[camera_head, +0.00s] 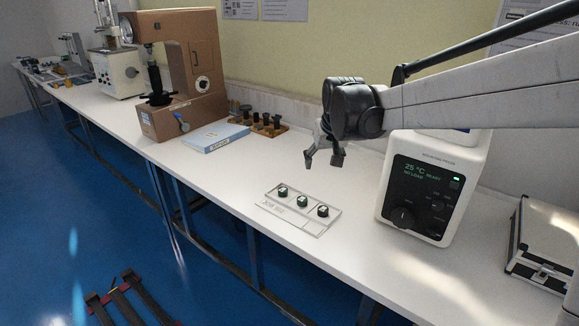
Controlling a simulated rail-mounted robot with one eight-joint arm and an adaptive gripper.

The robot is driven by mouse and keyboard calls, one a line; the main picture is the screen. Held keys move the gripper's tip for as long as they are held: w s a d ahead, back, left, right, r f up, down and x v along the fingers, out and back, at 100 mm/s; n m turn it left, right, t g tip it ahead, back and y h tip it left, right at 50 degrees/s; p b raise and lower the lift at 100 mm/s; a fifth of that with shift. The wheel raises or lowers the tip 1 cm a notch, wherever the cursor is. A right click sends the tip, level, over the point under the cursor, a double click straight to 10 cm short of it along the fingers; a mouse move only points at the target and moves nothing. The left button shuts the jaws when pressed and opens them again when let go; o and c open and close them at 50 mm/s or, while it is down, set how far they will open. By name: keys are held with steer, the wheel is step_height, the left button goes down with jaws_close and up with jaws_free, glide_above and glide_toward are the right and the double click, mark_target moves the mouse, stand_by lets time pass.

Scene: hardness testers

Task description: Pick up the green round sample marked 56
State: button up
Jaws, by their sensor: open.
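Three small round samples sit on a pale flat tray (311,227) on the white bench. The left sample (283,191) and the middle sample (302,202) look green with light tops. The right sample (323,211) looks black with a light top. The marks on them are too small to read, so I cannot tell which is 56. My gripper (324,163) is open and empty, pointing down above the bench, behind and above the tray. It is apart from all the samples.
A white mounting press (424,190) with a dark display stands right of the tray. A brown tester (185,75), a blue booklet (215,137) and a wooden holder (259,123) with black-topped pieces are on the left. A case (545,240) is at far right. Bench around the tray is clear.

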steer(key=n+p, duration=0.1)
glide_toward(283, 189)
steer(key=shift+g, duration=0.4)
steer(key=x, duration=0.2)
steer(key=d+x, duration=0.1)
steer(key=x, duration=0.1)
steer(key=shift+w+f+b, duration=0.1)
steer(key=shift+b, duration=0.2)
steer(key=shift+a+x, duration=0.25)
steer(key=shift+x, duration=1.05)
steer(key=shift+a+x, duration=0.25)
steer(key=shift+x, duration=1)
steer(key=shift+w, duration=0.2)
steer(key=c, duration=1.2)
steer(key=shift+c, duration=0.2)
